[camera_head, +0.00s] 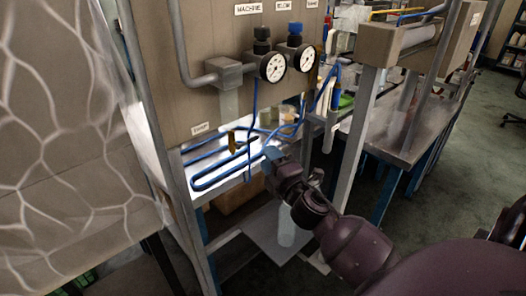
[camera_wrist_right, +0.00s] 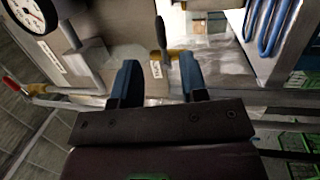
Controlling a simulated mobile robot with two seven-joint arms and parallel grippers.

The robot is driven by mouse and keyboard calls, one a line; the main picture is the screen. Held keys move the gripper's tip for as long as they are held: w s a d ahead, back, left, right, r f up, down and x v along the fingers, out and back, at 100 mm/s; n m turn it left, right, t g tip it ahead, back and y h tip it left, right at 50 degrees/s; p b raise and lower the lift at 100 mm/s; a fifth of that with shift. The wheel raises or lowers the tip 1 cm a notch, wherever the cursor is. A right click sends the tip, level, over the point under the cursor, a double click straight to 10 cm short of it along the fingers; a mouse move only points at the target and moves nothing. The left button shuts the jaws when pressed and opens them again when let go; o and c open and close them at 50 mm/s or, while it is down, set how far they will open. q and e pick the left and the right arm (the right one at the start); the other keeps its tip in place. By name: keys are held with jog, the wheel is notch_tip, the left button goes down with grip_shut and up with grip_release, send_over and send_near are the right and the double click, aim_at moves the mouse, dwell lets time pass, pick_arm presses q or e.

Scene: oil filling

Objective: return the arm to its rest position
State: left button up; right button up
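My right arm comes in from the lower right in the head view. Its gripper (camera_head: 272,155) is in front of the machine, close to the blue tubing under the panel. In the right wrist view, the two blue fingers of the right gripper (camera_wrist_right: 160,82) stand apart with nothing held between them. A dark lever on a brass fitting (camera_wrist_right: 162,40) shows beyond the fingertips; I cannot tell its distance from them. My left gripper is not in view.
The machine panel (camera_head: 215,110) carries two gauges (camera_head: 272,67) and pipes. Blue tubing (camera_head: 215,178) lies on the shelf below it. A grey post (camera_head: 352,150) and a metal bench (camera_head: 400,140) stand to the right. The green floor at right is mostly clear. A patterned translucent sheet (camera_head: 70,130) covers the left.

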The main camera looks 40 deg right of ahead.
jog(key=shift+s, duration=0.3)
dwell(0.5)
jog(key=s+a+f+m+g+y, duration=0.1)
jog(key=s+a+f+m+g, duration=0.25)
jog(key=f+m, duration=0.35)
jog(key=s+a+f+m+g, duration=0.2)
jog(key=s+f+m, duration=0.2)
jog(key=f, duration=0.5)
jog(key=s+a+f+m+g, duration=0.1)
jog(key=s+a+f+m, duration=0.1)
jog(key=s+f, duration=0.3)
jog(key=s+a+f+m+g+y, duration=0.1)
jog(key=s+a+f+m+g, duration=0.1)
jog(key=s+f, duration=0.3)
jog(key=s, duration=0.3)
jog(key=shift+s+a, duration=0.25)
jog(key=shift+a, duration=0.05)
jog(key=shift+g, duration=0.25)
